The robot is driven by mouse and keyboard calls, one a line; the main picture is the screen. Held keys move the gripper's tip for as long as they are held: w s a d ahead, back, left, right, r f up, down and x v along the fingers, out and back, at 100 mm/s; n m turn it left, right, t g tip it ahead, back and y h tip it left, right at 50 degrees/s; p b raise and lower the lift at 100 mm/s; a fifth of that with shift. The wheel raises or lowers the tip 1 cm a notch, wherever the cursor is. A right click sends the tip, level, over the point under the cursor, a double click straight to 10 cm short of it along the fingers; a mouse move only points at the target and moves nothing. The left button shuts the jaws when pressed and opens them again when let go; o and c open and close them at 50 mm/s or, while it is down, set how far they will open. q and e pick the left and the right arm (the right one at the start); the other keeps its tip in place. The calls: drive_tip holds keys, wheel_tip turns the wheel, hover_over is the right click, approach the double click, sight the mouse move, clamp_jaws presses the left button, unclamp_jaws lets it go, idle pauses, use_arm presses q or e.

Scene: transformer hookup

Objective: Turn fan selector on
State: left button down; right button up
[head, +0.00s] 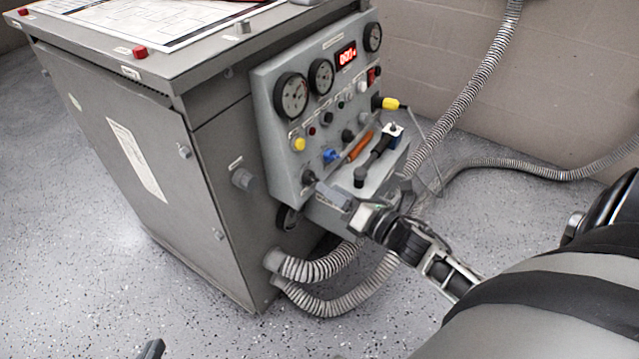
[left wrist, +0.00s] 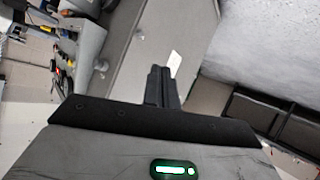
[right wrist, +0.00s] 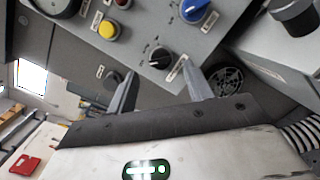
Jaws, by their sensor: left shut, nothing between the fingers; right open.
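A grey control panel (head: 262,100) is on the side of a grey transformer cabinet (head: 190,125). A black rotary knob (right wrist: 160,57) with a pale pointer line sits low on the panel; its label is too small to read, so I cannot confirm that it is the fan selector. It also shows at the panel's lower left in the head view (head: 308,177). My right gripper (right wrist: 162,75) is open, its fingers on either side of the knob in the picture; contact is unclear. It also shows in the head view (head: 334,194). My left gripper (left wrist: 160,84) is shut and empty, low in the head view (head: 152,348).
A yellow button (right wrist: 108,30) and a blue knob (right wrist: 196,10) neighbour the black knob. A small ledge (head: 340,212) with an orange-handled tool (head: 359,146) juts out below the panel. Corrugated hoses (head: 318,268) run beneath. The floor at left is clear.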

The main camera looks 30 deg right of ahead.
sight(316, 180)
drive_tip(key=x, duration=0.4)
drive_tip(key=shift+w, duration=0.3)
use_arm(q)
drive_tip(key=shift+w+r, duration=0.1)
drive_tip(key=shift+r, duration=0.25)
drive_tip(key=shift+d+r, duration=0.1)
use_arm(e)
drive_tip(key=c, duration=1)
drive_tip(key=shift+o, duration=0.2)
